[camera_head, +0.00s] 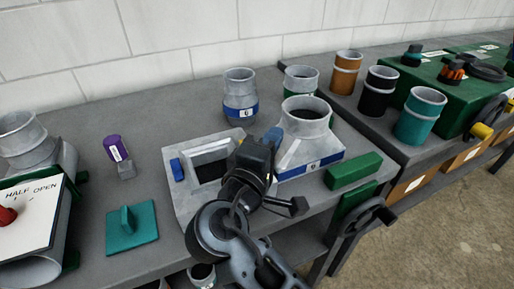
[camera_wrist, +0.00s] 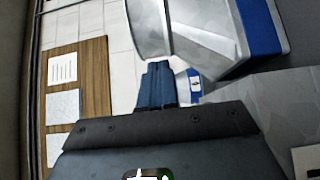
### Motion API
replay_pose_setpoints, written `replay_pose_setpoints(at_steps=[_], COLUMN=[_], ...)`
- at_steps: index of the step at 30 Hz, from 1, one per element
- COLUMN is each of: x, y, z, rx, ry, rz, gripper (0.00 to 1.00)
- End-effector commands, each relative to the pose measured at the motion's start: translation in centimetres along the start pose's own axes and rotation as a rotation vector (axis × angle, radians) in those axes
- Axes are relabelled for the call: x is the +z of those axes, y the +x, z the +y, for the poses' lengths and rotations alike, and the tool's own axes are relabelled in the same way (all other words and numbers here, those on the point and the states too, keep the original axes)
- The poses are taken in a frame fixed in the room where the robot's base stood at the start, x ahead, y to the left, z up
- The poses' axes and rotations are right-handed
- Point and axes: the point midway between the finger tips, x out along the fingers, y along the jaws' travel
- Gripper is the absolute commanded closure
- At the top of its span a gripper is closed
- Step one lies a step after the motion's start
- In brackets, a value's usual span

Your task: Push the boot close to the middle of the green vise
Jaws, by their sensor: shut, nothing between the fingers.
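The boot (camera_head: 310,148) is a grey sheet-metal piece with a round collar, a flared square base and a blue labelled band. It stands upright on the bench, left of the green vise (camera_head: 354,171), which sits at the bench's front edge. In the wrist view the boot (camera_wrist: 200,32) fills the upper right, tilted by the camera angle. My gripper (camera_head: 272,137) is shut and empty at the boot's left side, with its blue fingers close to the boot's wall. The fingers show in the wrist view (camera_wrist: 158,84); I cannot tell whether they touch it.
A grey metal pan (camera_head: 181,199) with a rectangular opening lies left of the boot, partly under my arm. A round blue-banded fitting (camera_head: 240,98) and a green-banded one (camera_head: 301,78) stand behind. A teal plate (camera_head: 132,233) and purple-capped item (camera_head: 116,149) lie left.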

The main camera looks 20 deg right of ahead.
Motion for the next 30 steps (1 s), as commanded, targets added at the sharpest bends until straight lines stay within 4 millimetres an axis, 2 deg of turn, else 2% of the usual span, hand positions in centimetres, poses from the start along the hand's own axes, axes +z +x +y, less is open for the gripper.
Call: replay_pose_setpoints(at_steps=[6, 20, 30], x=[1.4, 1.9, 6.6], y=[1.4, 1.8, 6.5], z=[0.1, 0.0, 0.1], rx=[0.000, 0.000, -0.001], ry=[0.000, 0.000, -0.001], rz=[0.000, -0.001, -0.003], gripper=[1.00, 1.00, 1.00])
